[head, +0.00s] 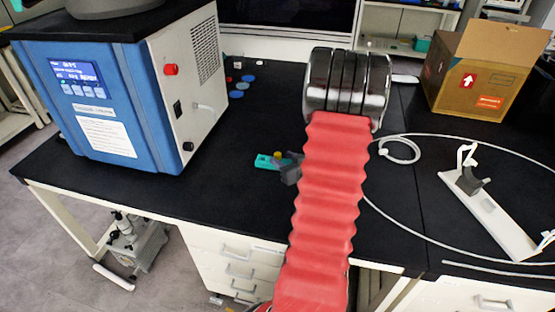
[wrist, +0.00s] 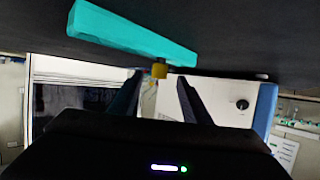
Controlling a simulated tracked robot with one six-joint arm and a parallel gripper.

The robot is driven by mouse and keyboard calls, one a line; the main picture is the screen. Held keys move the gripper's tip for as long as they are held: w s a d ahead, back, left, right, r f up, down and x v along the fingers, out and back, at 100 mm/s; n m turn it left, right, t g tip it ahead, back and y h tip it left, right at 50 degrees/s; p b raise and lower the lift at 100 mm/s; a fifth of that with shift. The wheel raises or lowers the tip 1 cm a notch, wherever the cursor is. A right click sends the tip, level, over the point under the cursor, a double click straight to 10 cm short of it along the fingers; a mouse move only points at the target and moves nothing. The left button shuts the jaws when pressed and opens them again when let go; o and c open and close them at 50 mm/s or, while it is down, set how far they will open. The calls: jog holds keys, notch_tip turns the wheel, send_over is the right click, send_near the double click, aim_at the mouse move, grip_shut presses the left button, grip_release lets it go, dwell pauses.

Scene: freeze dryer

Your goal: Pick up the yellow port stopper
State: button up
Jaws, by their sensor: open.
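The yellow port stopper (wrist: 159,70) is a small yellow piece at the edge of a teal block (wrist: 130,35) in the wrist view. In the head view the stopper (head: 278,154) is a tiny yellow spot on the teal block (head: 263,161) on the black bench. My gripper (wrist: 160,80) is open, with one dark finger on each side of the stopper's line. I cannot tell if the stopper is between the fingertips or just beyond them. In the head view my gripper (head: 288,168) is at the block's right end, partly hidden by my red-sleeved arm.
A blue and white freeze dryer (head: 110,95) stands at the left of the bench (head: 180,205). Blue discs (head: 240,87) lie behind the block. A cardboard box (head: 480,80), a white tube (head: 420,225) and a white stand (head: 490,215) are at the right.

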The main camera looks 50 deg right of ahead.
aim_at(280, 156)
jog(key=shift+x, duration=2.55)
jog(key=shift+c, duration=0.6)
grip_shut()
